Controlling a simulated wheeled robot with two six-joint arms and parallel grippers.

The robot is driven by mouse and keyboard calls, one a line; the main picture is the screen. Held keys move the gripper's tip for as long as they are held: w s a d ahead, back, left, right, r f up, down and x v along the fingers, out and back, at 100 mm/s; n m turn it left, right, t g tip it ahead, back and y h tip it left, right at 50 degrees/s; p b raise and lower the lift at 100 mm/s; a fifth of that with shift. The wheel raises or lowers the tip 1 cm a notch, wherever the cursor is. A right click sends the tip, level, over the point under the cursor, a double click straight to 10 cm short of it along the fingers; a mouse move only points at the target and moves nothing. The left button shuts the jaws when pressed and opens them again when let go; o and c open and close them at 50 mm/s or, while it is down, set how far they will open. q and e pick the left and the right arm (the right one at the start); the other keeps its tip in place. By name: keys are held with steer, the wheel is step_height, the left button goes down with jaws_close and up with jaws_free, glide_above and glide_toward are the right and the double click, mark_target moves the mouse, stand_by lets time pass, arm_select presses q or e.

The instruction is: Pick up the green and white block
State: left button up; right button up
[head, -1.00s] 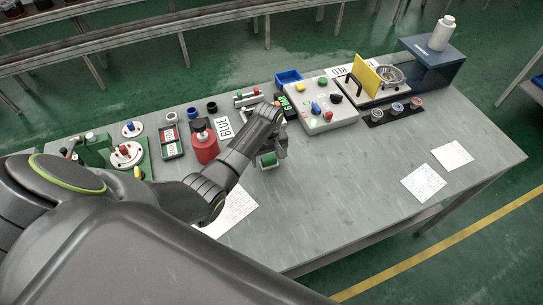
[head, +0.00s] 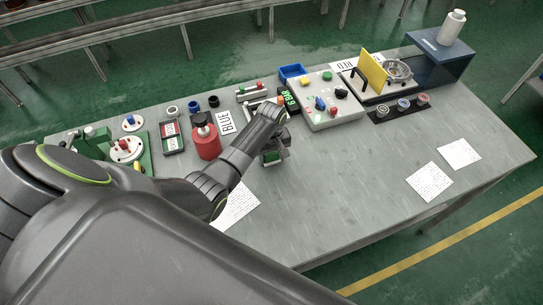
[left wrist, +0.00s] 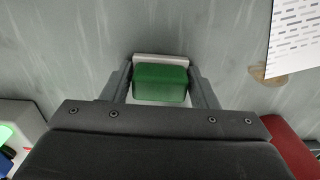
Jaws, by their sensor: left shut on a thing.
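The green and white block (left wrist: 160,82) is between the two fingers of my left gripper (left wrist: 161,84) in the left wrist view, with its green side facing the camera and a white strip along its far edge. My left gripper is shut on it. In the head view my left gripper (head: 272,152) is over the middle of the grey table, and the block (head: 271,158) shows small beneath it, partly hidden by the gripper. I cannot tell whether the block touches the table. My right gripper is in neither view.
A red bottle (head: 206,140) stands left of my left gripper. A control box (head: 327,100) with coloured knobs and a display (head: 290,101) stand behind and to the right. Papers (head: 429,181) lie on the right. The table (head: 350,180) is clear at front centre.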

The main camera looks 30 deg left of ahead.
mark_target(271, 154)
arm_select(q)
step_height(271, 154, up, 10)
steer(key=shift+b, duration=0.9)
steer(key=shift+o, duration=1.4)
steer(key=shift+c, duration=0.8)
steer(key=shift+f, duration=0.1)
